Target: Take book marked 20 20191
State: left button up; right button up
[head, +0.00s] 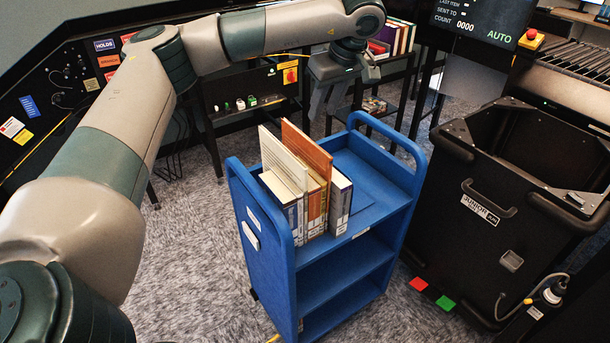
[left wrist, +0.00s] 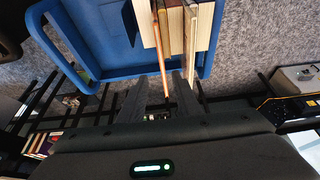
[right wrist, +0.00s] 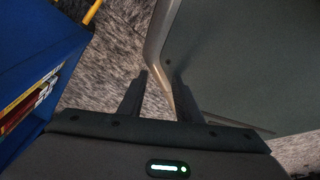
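Several books stand in a row on the top shelf of a blue cart (head: 372,170) in the head view: a tall cream book (head: 283,158), a tall orange book (head: 308,150) and shorter ones such as a grey-spined book (head: 340,203). The spine marks are too small to read, so I cannot tell which is 20 20191. My left gripper (head: 328,105) is open and empty, fingers down, beyond the books. In the left wrist view the orange book (left wrist: 162,45) lines up between its fingertips (left wrist: 158,80), apparently untouched. My right gripper (right wrist: 160,80) is open and empty; the head view does not show it.
A black bin (head: 470,235) stands right of the cart, with red and green floor markers (head: 432,295) before it. A rack with books (head: 395,40) and a black table (head: 245,95) stand behind. A blue surface (right wrist: 35,60) lies left of my right gripper.

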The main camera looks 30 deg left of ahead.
aim_at(307, 138)
pick_arm(q)
jog(key=shift+a+r, duration=0.4)
jog(key=shift+a, duration=0.05)
pick_arm(e)
jog(key=shift+s, duration=0.1)
pick_arm(q)
jog(key=shift+f, duration=0.1)
pick_arm(e)
jog(key=shift+s, duration=0.1)
